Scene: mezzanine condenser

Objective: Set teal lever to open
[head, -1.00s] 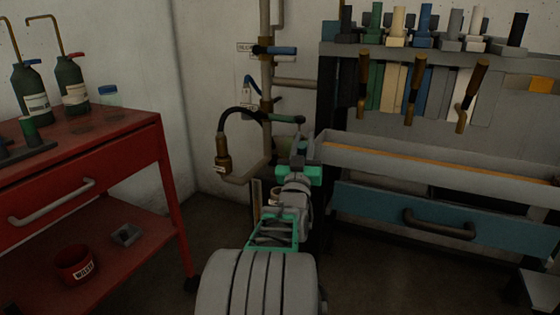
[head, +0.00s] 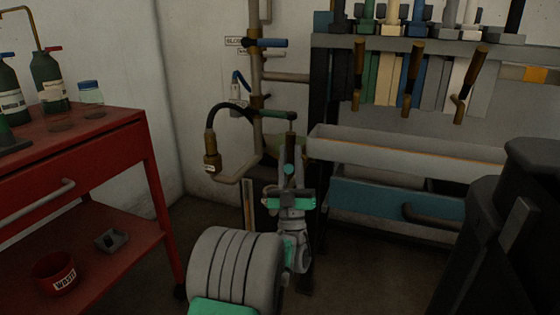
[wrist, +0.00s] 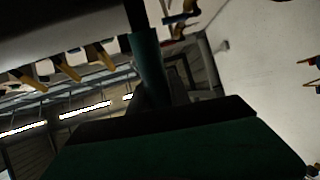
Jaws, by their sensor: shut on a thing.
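The teal lever (head: 289,169) shows as a small round end above my gripper's teal body, low beside the wall pipework. My gripper (head: 289,179) points away from me at it and is shut on it. In the wrist view the teal lever (wrist: 148,65) is a dark teal bar rising from my gripper (wrist: 155,98). The lever's pivot is hidden, and I cannot tell its exact angle.
A red cart (head: 150,165) stands left, a tool rack with a grey trough (head: 400,152) right. A black bulky object (head: 500,225) fills the near right.

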